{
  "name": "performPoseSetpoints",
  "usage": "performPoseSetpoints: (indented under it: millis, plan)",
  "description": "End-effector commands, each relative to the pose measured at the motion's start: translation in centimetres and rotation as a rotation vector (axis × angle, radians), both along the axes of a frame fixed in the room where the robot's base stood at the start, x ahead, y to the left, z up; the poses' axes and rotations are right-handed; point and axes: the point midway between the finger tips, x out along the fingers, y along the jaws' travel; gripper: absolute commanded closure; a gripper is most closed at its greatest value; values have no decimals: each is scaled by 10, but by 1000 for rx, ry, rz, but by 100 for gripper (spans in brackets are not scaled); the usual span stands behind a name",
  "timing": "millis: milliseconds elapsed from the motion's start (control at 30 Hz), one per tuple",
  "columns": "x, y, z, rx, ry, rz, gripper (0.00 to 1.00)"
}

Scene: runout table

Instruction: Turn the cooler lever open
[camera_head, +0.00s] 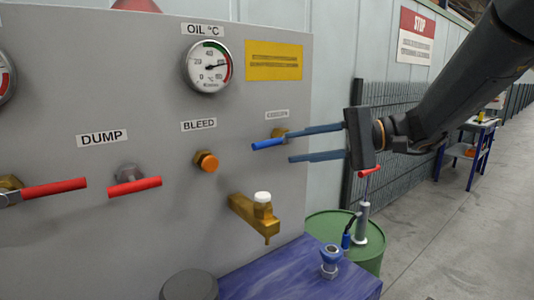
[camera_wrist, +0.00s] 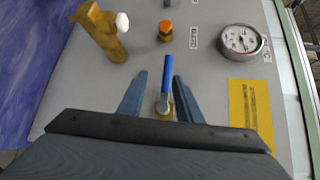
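The cooler lever (camera_head: 268,144) has a blue handle on a brass valve, under a small label reading COOLER (camera_head: 277,114) on the grey panel. The handle points left, roughly level, in the head view. My gripper (camera_head: 288,152) reaches in from the right with its two blue-grey fingers apart, one near the valve's height and one lower. In the wrist view the blue lever (camera_wrist: 168,75) lies between my open fingers (camera_wrist: 158,82), with a visible gap on both sides. I cannot tell any contact with it.
The panel also bears an orange bleed knob (camera_head: 206,161), a brass tap (camera_head: 256,214), red dump handles (camera_head: 134,186) and an oil gauge (camera_head: 208,66). A blue-topped bench (camera_head: 290,275) and a green drum (camera_head: 330,225) stand below. Open floor lies to the right.

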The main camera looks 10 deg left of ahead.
Motion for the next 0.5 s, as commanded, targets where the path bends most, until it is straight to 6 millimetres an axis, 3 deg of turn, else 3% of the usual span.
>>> performPoseSetpoints:
  millis: [133,500]
  plan:
    - [3,9,12,46,-17,6,68]
    - [-2,61,4,43,-15,5,68]
